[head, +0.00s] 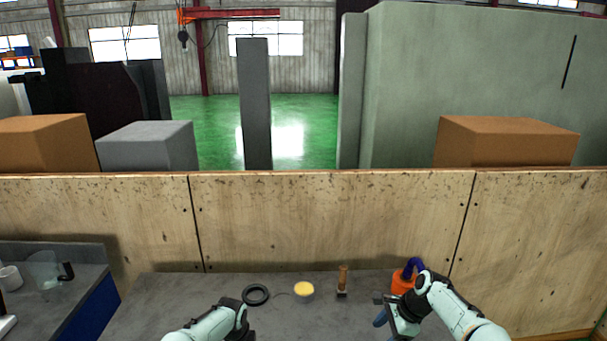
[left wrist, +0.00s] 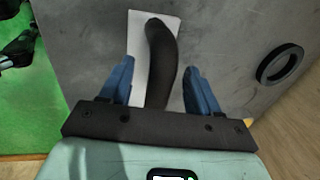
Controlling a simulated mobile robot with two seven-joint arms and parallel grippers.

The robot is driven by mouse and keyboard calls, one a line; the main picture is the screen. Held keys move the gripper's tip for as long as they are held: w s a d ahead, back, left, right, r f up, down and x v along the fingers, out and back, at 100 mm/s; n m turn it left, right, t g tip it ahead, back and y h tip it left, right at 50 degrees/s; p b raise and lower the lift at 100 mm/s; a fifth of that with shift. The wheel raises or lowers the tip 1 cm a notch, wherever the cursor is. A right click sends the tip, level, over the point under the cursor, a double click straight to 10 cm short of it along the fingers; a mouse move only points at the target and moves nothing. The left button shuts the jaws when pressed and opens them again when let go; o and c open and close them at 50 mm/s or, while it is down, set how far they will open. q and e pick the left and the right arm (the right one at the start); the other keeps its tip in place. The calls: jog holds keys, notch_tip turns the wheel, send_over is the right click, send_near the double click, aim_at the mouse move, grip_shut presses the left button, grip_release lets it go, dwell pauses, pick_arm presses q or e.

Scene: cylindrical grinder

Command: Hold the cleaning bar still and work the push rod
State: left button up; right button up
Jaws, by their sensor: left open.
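In the left wrist view a dark curved bar (left wrist: 160,60) lies over a pale flat plate (left wrist: 138,35) on the grey table. My left gripper (left wrist: 158,68) is open with its blue fingers apart, one on either side of the bar, with gaps visible. In the head view my left gripper (head: 238,312) is at the table's front and its fingers are hidden. My right gripper (head: 388,318) is low over the right part of the table, beside an orange container (head: 402,283) with a blue curved tube (head: 414,265). I cannot tell its opening. I cannot identify the push rod.
A black ring (head: 256,294), a yellow-topped cup (head: 304,290) and a wooden-handled tool (head: 343,280) stand on the grey table (head: 160,290). The ring also shows in the left wrist view (left wrist: 264,72). A wooden wall (head: 330,220) closes off the back.

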pick_arm(q)
notch_tip(320, 180, up, 12)
jog(key=s, duration=0.2)
jog(key=shift+s+f, duration=0.15)
